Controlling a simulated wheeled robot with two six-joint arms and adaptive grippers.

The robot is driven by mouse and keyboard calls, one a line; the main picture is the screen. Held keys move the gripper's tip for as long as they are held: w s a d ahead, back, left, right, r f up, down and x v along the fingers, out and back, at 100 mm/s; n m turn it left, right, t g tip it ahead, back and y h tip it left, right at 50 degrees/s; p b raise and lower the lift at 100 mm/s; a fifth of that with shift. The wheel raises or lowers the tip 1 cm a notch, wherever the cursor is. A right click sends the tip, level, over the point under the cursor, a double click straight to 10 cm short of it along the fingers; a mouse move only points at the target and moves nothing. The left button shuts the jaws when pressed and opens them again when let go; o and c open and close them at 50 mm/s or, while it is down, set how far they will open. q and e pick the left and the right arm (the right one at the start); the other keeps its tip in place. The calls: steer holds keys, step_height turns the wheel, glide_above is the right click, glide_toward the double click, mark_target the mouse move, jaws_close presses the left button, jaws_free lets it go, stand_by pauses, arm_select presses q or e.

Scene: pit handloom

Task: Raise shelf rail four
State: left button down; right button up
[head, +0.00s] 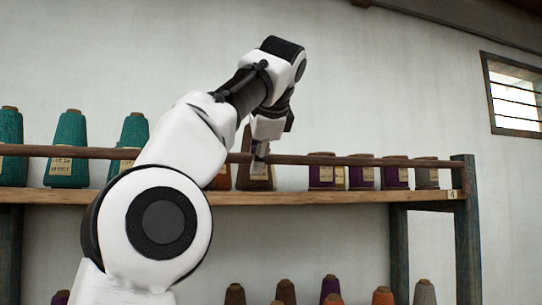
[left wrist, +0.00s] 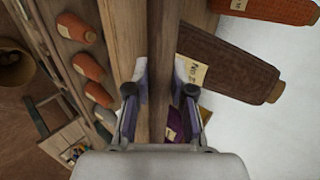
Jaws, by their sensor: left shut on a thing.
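The shelf rail (head: 300,158) is a long brown bar running across the front of the upper shelf, in front of the yarn cones and above the shelf board. My left gripper (head: 260,158) reaches it from above, near the middle of the shelf. In the left wrist view, the rail (left wrist: 162,45) runs between the two fingers of my left gripper (left wrist: 160,92), which is shut on it. My left arm hides part of the rail and some cones in the head view. The shelf post (head: 465,220) stands at the rail's right end. My right gripper is out of view.
Teal cones (head: 67,150) stand at the left of the shelf board (head: 330,197), purple ones (head: 322,176) at the right. More cones (head: 383,296) show below. A barred window (head: 515,95) is at the right.

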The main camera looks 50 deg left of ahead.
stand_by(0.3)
arm_select(q)
steer(key=c, duration=1.2)
jaws_free()
steer(key=shift+o, duration=1.1)
steer(key=shift+a, duration=0.1)
steer(key=shift+a+f, duration=0.1)
steer(key=shift+a, duration=0.1)
steer(key=shift+d, duration=0.2)
